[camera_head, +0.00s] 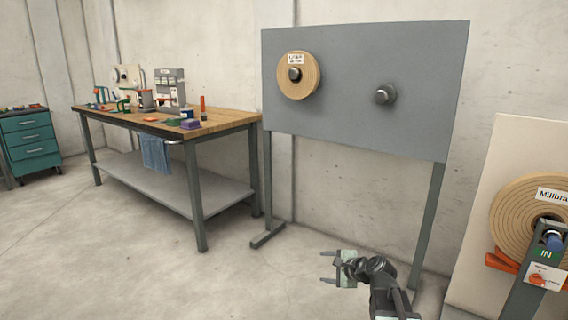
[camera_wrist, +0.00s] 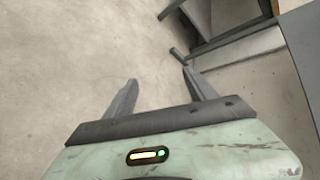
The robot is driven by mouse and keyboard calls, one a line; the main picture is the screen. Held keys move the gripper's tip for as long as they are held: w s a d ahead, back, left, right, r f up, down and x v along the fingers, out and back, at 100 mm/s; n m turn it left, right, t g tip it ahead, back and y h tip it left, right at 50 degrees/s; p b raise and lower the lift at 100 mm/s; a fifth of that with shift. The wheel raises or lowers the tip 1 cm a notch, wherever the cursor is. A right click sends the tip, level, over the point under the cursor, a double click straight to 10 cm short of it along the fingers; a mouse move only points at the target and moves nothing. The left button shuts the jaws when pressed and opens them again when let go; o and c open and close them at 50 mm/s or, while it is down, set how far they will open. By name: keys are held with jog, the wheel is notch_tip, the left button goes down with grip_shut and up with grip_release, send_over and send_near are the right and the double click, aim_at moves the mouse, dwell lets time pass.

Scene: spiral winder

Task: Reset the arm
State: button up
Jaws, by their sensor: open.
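My gripper (camera_head: 328,267) is at the lower middle of the head view, in front of the grey panel stand and low over the floor. In the wrist view its two fingers (camera_wrist: 160,90) are spread apart with nothing between them. Pale concrete floor shows beyond the fingertips. My arm comes in from the lower right of the head view and is bent, with the gripper pointing left.
A grey panel (camera_head: 350,75) on legs carries a tan roll (camera_head: 311,80) and an empty spindle (camera_head: 384,95). A workbench (camera_head: 230,121) with tools stands left, beside a teal drawer cabinet (camera_head: 30,145). A large roll (camera_head: 507,215) is at right. The left floor is clear.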

jog(key=s+a+f+n+g+h, duration=0.1)
jog(key=s+a+f+n+g, duration=0.3)
jog(key=s+a+f+n, duration=0.3)
jog(key=s+d+f+n+g+h, duration=0.3)
jog(key=s+d+n+g+h, duration=0.45)
jog(key=s, duration=0.65)
notch_tip(320, 180, up, 38)
jog(key=d+n+t+y+p, duration=0.1)
jog(key=y+p, duration=0.1)
jog(key=p, duration=3.6)
jog(key=shift+t+p, duration=0.3)
jog(key=shift+t, duration=0.05)
jog(key=shift+f+n, duration=0.25)
jog(key=shift+c, duration=0.3)
